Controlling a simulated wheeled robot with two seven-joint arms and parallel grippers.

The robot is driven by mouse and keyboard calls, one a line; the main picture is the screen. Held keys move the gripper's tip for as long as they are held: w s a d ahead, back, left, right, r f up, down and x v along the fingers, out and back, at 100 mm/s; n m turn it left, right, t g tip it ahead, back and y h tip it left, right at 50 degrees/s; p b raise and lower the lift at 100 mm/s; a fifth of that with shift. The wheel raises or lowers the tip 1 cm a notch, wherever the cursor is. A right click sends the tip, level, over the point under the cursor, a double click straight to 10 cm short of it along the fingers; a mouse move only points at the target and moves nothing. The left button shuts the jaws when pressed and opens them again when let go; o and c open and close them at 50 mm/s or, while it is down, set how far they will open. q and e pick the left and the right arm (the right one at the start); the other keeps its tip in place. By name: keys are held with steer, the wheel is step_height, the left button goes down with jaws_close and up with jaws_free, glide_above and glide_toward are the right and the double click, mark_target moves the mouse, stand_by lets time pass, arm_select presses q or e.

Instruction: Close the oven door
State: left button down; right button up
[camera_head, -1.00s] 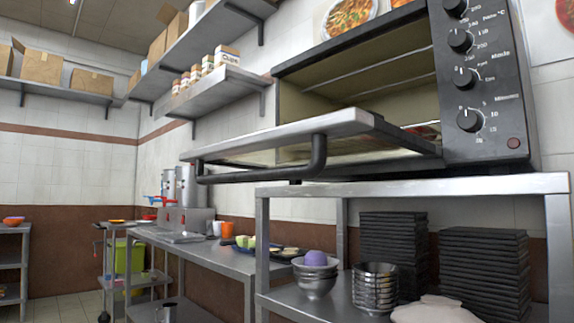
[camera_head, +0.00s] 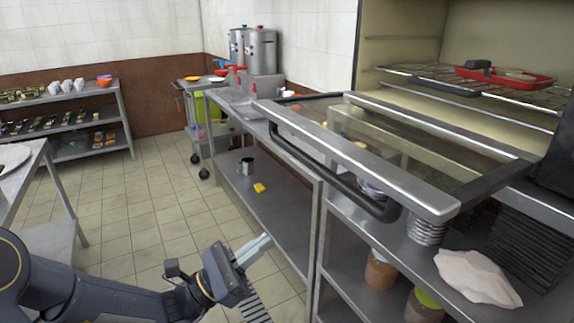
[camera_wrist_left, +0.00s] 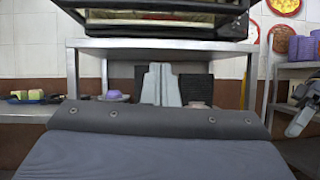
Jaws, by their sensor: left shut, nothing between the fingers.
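The oven door (camera_head: 375,165) is open and lies about level, sticking out from the oven, with its dark bar handle (camera_head: 318,178) along the front edge. The oven cavity (camera_head: 480,45) is uncovered; a red tray (camera_head: 505,78) rests on its wire rack. My left gripper (camera_head: 262,247) is low and left of the door, apart from the handle. Its pale fingers are together and empty; they also show in the left wrist view (camera_wrist_left: 161,84), below the oven (camera_wrist_left: 165,22). A grey shape, likely my right gripper (camera_wrist_left: 302,118), is cut off at that view's right edge.
A metal shelf table (camera_head: 318,215) stands beneath the door, holding bowls, black stacked trays (camera_head: 535,245) and a white cloth (camera_head: 478,277). A lower counter (camera_head: 265,205) carries a mug and a yellow item. Tiled floor (camera_head: 130,215) is open to the left.

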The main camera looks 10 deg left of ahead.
arm_select(q)
steer(key=w+d+r+n+t+p, duration=0.1)
steer(key=w+d+r+p, duration=0.1)
steer(key=w+d+r, duration=0.4)
steer(key=shift+w+d+r+n+t+y, duration=0.3)
steer(key=shift+w+r+n, duration=0.15)
steer(key=shift+r, duration=1.4)
arm_select(e)
steer(key=shift+r, duration=1.55)
